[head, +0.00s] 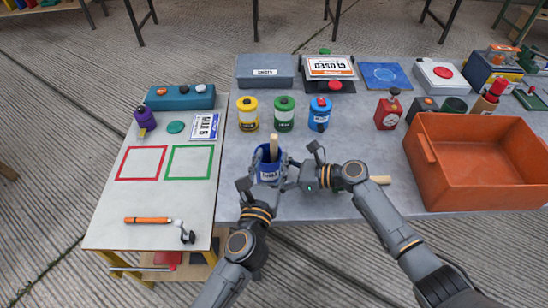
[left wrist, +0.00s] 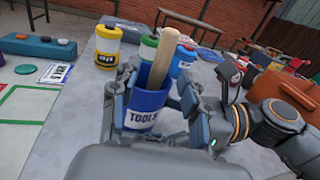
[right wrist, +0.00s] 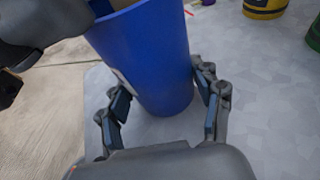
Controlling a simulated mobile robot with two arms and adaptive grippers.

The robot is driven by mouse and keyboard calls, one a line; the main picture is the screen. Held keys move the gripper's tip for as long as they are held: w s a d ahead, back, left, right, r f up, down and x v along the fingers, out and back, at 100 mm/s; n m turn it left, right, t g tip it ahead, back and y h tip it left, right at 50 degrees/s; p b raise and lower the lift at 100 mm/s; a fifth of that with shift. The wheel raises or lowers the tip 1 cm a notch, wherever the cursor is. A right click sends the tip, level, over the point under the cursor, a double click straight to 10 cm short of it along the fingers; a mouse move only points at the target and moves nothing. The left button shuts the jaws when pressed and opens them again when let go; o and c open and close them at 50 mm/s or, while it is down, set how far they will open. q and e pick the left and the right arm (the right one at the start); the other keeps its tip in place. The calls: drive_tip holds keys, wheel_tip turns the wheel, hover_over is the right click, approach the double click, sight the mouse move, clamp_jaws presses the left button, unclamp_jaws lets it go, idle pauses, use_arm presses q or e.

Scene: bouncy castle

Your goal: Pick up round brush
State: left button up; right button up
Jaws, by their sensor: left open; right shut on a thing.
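A blue cup labelled TOOLS (head: 268,177) stands at the front edge of the grey table. A pale wooden handle (head: 274,147) sticks up out of it; its lower end is hidden, so I cannot tell if it is the round brush. My right gripper (head: 297,174) comes in from the right and is shut on the cup; its fingers flank the blue wall in the right wrist view (right wrist: 165,95). My left gripper (head: 264,186) is open, with its fingers on either side of the cup and handle in the left wrist view (left wrist: 158,92).
Yellow (head: 247,113), green (head: 284,113) and blue (head: 320,113) cans stand behind the cup. An orange bin (head: 480,160) fills the table's right.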

sight(273, 152)
use_arm(q)
drive_tip(key=x, duration=0.4)
drive_tip(key=shift+w, duration=0.1)
use_arm(e)
drive_tip(key=shift+f, duration=0.1)
use_arm(q)
clamp_jaws()
wheel_tip(273, 152, up, 18)
idle(0.5)
use_arm(e)
drive_tip(key=o, duration=0.9)
drive_tip(key=shift+d, duration=0.1)
